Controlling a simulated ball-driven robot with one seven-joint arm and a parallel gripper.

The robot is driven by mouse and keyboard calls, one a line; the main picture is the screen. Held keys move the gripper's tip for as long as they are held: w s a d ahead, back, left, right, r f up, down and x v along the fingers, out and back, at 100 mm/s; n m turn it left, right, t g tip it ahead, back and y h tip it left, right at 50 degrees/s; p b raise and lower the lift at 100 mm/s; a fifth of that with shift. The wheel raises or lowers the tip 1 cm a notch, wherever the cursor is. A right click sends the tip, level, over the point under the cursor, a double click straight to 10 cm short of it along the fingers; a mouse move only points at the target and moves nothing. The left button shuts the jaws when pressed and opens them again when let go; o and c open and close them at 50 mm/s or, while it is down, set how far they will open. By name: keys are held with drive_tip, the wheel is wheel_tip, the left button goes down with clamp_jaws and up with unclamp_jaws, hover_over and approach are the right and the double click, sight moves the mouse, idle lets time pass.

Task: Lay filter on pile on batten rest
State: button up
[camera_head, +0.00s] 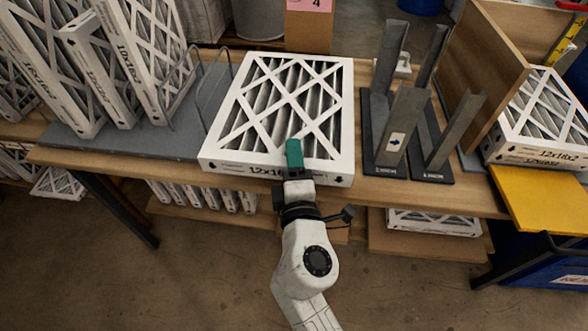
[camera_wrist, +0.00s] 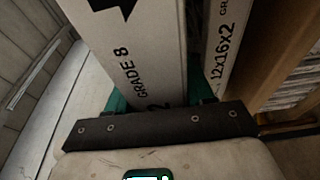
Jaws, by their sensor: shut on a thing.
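A white-framed pleated filter (camera_head: 316,112) lies roughly flat over the middle of the wooden table, its "12x16" edge facing me. My gripper (camera_head: 294,158), with green fingers, is shut on its near edge. In the wrist view, the green fingers (camera_wrist: 158,98) straddle the filter's edge marked "GRADE 8" (camera_wrist: 128,55). A second filter edge marked "12x16x2" (camera_wrist: 224,60) runs alongside on the right, with a dark gap between. Whether the two filters touch farther in is not visible. The batten rest cannot be made out under the filters.
Black upright stands (camera_head: 403,125) rise close right of the filter. Several filters (camera_head: 125,62) stand upright on a grey mat (camera_head: 130,140) with wire hoops at left.

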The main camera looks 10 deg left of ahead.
drive_tip(key=shift+f+b, duration=0.7)
drive_tip(key=shift+f, duration=1.05)
drive_tip(key=shift+f, duration=0.2)
drive_tip(key=o, duration=1.2)
drive_tip(key=shift+c, duration=0.2)
drive_tip(key=shift+r, duration=0.1)
drive_tip(key=s+d+b, duration=0.1)
drive_tip(key=s+d, duration=0.1)
drive_tip(key=s, duration=1)
drive_tip(key=shift+d+b, duration=0.2)
drive_tip(key=shift+b, duration=0.15)
